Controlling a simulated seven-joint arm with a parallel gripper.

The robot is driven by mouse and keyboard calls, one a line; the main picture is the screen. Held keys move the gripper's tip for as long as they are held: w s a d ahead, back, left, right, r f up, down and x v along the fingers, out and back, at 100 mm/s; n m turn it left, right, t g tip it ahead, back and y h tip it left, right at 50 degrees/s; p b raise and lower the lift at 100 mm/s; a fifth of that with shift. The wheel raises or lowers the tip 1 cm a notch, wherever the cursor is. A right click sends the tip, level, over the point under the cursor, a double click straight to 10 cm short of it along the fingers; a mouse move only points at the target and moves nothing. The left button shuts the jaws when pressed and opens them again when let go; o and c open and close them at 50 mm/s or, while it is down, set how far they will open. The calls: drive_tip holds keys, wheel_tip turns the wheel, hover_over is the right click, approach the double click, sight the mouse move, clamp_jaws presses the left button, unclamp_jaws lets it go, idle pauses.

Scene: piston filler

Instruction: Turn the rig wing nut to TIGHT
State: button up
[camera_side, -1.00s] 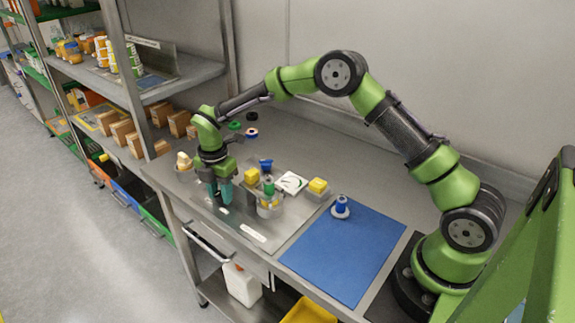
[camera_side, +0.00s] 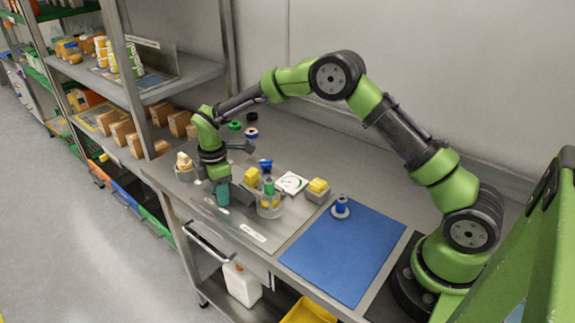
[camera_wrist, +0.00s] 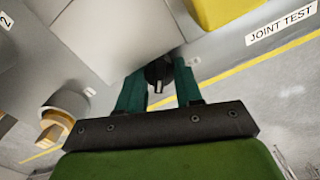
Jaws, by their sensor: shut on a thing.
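The wing nut (camera_wrist: 159,73) shows in the wrist view as a small dark part with a pale mark, between my teal fingertips. My gripper (camera_wrist: 160,80) is shut on it; the fingers stand on either side of it. In the side view my gripper (camera_side: 222,195) points down at the rig on the steel bench, and one finger hides the other. The nut is hidden there. A "JOINT TEST" label (camera_wrist: 283,25) lies on the rig plate at the upper right of the wrist view. I cannot read a TIGHT mark.
A yellow block (camera_side: 251,176), a cup with green and yellow parts (camera_side: 269,207), a white dial card (camera_side: 291,182) and another yellow block (camera_side: 318,186) stand close right of my gripper. A blue mat (camera_side: 345,255) is mostly clear. A round grey fitting (camera_wrist: 66,104) shows at left.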

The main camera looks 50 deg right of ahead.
idle(0.3)
drive_tip(key=o, duration=1)
drive_tip(key=shift+o, duration=0.2)
